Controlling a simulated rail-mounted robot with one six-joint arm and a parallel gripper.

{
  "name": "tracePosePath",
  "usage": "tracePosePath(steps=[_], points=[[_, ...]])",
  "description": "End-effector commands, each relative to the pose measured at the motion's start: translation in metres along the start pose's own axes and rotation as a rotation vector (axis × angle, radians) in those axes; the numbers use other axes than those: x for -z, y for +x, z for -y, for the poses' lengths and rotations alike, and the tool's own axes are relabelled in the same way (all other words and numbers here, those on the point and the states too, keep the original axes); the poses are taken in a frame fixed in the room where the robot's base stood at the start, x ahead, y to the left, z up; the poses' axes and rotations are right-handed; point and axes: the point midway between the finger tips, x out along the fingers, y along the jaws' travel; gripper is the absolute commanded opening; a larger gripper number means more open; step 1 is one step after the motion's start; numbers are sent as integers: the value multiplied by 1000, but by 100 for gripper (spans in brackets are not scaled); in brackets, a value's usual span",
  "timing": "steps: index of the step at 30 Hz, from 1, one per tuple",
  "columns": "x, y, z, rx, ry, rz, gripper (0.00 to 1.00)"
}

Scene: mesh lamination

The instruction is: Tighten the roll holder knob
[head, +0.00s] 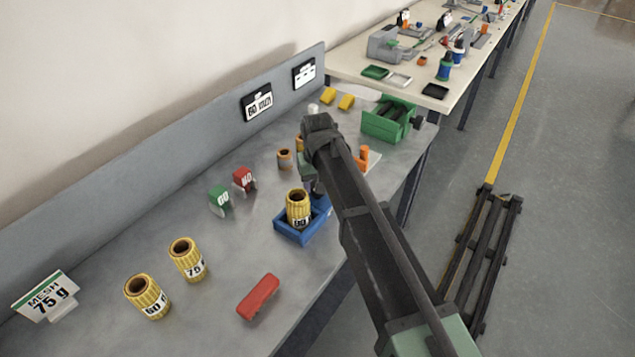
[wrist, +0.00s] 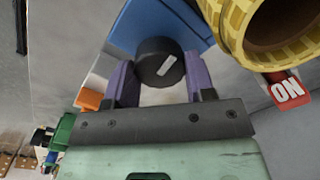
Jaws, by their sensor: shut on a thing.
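The roll holder is a blue tray-like base (head: 290,229) near the front edge of the bench, with a yellow ribbed mesh roll (head: 298,205) standing in it. In the wrist view the blue holder (wrist: 160,22) is at the top and the roll (wrist: 240,35) at top right. The black round knob (wrist: 158,55), with a white mark on its face, sits at the holder's side. My gripper (wrist: 160,75) has its two purple fingers on either side of the knob and is shut on it. In the head view my arm hides the knob and most of the gripper.
Two more yellow rolls (head: 187,260) (head: 148,297) stand to the left. A red block (head: 258,296) lies at the front. Green (head: 219,198) and red (head: 243,179) tags stand behind the holder. A green device (head: 388,121) stands at the bench's far end.

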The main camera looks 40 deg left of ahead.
Motion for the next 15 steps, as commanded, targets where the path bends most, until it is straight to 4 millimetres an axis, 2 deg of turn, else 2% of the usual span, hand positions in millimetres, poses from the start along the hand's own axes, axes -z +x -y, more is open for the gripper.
tracePosePath(steps=[6,15], points=[[0,0,0,0,126,0,26],[0,0,0,0,207,0,26]])
